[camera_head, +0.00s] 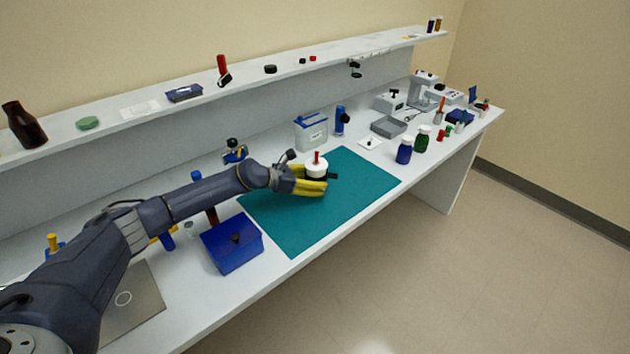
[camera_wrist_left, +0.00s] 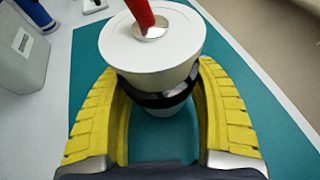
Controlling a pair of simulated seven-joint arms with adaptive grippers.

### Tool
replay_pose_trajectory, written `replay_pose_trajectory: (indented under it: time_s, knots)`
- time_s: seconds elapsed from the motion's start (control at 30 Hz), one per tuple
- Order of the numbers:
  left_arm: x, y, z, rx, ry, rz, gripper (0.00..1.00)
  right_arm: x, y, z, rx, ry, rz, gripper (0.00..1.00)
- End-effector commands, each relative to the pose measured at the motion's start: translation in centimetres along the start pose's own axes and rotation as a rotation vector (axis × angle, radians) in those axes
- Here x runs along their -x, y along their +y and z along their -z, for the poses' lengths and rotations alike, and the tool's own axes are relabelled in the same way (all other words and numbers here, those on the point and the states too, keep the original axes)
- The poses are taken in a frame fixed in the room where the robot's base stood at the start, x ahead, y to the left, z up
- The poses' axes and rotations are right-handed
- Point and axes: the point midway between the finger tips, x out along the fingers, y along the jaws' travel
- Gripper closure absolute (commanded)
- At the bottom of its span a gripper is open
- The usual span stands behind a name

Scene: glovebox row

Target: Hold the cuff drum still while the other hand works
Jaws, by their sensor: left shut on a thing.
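The cuff drum (camera_head: 317,168) is a white round body with a dark band and a red piece standing up from its top. It is above the teal mat (camera_head: 300,225). My left gripper (camera_head: 326,186) has yellow fingers, shut around the drum from the left. In the left wrist view the drum (camera_wrist_left: 152,50) fills the space between the two yellow fingers (camera_wrist_left: 155,110), which lie on either side at its dark band. The red piece runs out of the top of the picture. The drum's underside is partly hidden. My right gripper is in neither view.
A blue box (camera_head: 232,243) stands left of the mat. A white-and-blue container (camera_head: 311,132) and a blue cylinder (camera_head: 340,121) stand behind it. Blue (camera_head: 404,150) and green (camera_head: 422,139) bottles stand to the right. A shelf (camera_head: 200,95) runs along the back. The mat's front is clear.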

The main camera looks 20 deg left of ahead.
Motion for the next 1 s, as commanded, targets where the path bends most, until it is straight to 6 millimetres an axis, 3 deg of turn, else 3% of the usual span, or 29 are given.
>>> replay_pose_trajectory:
  time_s: [1.0]
  knots:
    - [-0.5, 0.0, 1.1, 0.001, -0.001, 0.0, 0.72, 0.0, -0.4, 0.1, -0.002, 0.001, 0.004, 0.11]
